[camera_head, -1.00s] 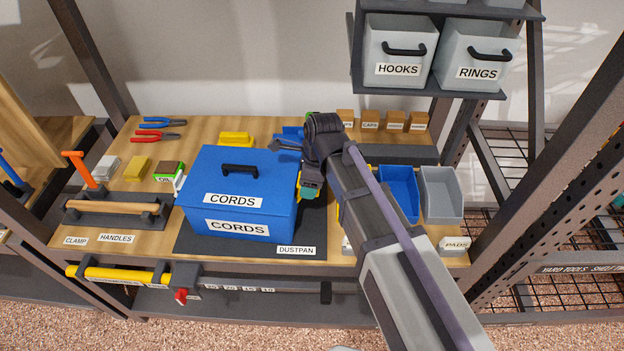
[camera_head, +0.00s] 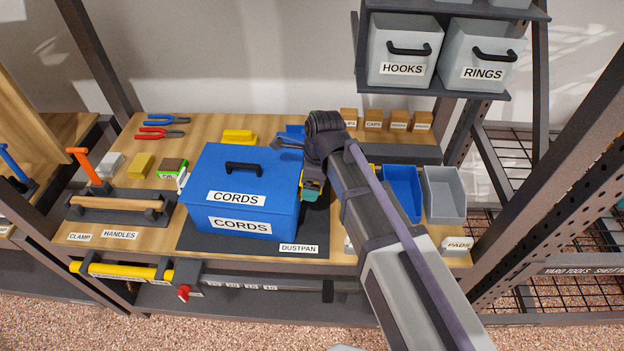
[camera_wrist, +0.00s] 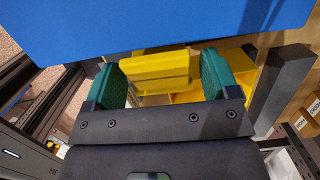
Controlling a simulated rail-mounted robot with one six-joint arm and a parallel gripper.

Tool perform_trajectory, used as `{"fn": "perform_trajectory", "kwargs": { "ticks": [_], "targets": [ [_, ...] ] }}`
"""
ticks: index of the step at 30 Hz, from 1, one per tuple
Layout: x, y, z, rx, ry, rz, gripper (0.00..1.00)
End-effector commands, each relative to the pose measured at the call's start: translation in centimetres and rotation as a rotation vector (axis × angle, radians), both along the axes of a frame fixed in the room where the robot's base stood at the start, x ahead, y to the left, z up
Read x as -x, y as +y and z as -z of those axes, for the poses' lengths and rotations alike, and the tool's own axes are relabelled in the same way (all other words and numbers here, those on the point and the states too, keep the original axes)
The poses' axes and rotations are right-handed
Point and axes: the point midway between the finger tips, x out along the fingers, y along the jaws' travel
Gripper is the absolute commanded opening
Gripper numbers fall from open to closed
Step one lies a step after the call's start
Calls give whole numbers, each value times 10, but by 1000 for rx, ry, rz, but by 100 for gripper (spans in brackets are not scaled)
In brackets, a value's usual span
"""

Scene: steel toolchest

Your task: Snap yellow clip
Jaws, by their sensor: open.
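The blue CORDS box (camera_head: 270,178) stands closed on the bench, with a dark handle on its lid. The yellow clip (camera_wrist: 155,66) is at the box's edge in the wrist view, beside the blue lid (camera_wrist: 150,25). In the head view it is mostly hidden by my gripper (camera_head: 311,192), at the box's right side. My gripper (camera_wrist: 162,78) is open, its green fingertips on either side of the yellow clip. I cannot tell whether they touch it. A white clip (camera_head: 182,181) is on the box's left side.
A dark DUSTPAN mat (camera_head: 220,246) lies under the box. Blue (camera_head: 402,190) and grey (camera_head: 444,192) open bins stand to the right of my arm. A yellow block (camera_head: 239,137) lies behind the box. A handle rack (camera_head: 115,208) is at left.

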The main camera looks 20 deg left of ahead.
Motion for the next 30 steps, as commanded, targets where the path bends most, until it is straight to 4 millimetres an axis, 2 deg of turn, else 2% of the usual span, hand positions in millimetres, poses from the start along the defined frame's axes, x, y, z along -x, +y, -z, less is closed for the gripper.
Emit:
{"fn": "perform_trajectory", "kwargs": {
  "ticks": [5,15,18,28,30],
  "targets": [
    [0,-2,-16,0,0,1,81],
    [-2,-13,-97,0,0,0,81],
    [-2,-15,-109,0,0,-1,81],
    [-2,-16,-106,-1,1,0,81],
    [-2,-18,-96,-19,16,3,81]
  ]
}}
